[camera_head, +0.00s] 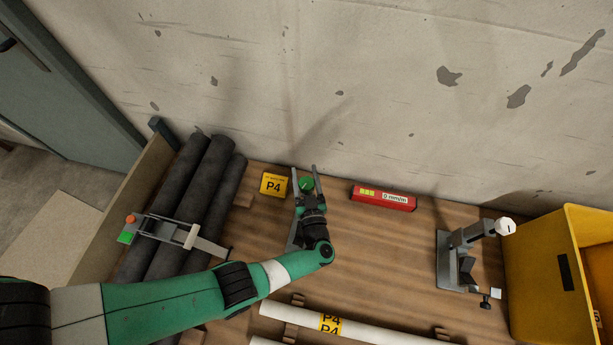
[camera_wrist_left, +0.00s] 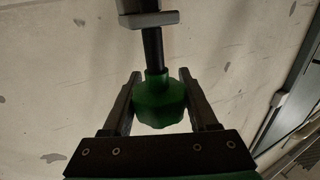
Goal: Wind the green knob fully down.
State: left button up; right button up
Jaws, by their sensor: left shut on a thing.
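The green knob (camera_head: 306,184) is near the back of the wooden bench, between the fingers of my left gripper (camera_head: 305,173). In the left wrist view, the green knob (camera_wrist_left: 160,101) is faceted and sits on the end of a dark rod (camera_wrist_left: 154,48). The rod leads up to a grey metal part (camera_wrist_left: 147,19) at the top edge. The left gripper (camera_wrist_left: 160,78) is shut on the knob, one finger on each side. My gripper and wrist hide most of the part that carries the knob in the head view. My right gripper is not in view.
A yellow P4 sign (camera_head: 273,184) and a red level (camera_head: 384,198) lie along the wall. Dark pipes (camera_head: 185,190) and a clamp tool (camera_head: 172,233) are at left. A grey vise-like device (camera_head: 458,262) and yellow crate (camera_head: 560,265) stand at right. A white pipe (camera_head: 375,334) lies in front.

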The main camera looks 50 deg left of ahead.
aim_at(308, 192)
pick_arm(q)
jog(key=shift+r+n+g+y, duration=0.1)
jog(key=shift+n+g+y, duration=0.2)
jog(key=shift+g, duration=0.1)
jog(key=o, duration=1.4)
jog(key=shift+c, duration=0.2)
jog(key=shift+s+d, duration=0.2)
jog(key=shift+d, duration=0.15)
jog(key=v, duration=1.1)
jog(key=shift+p, duration=0.4)
jog(key=shift+a, duration=0.25)
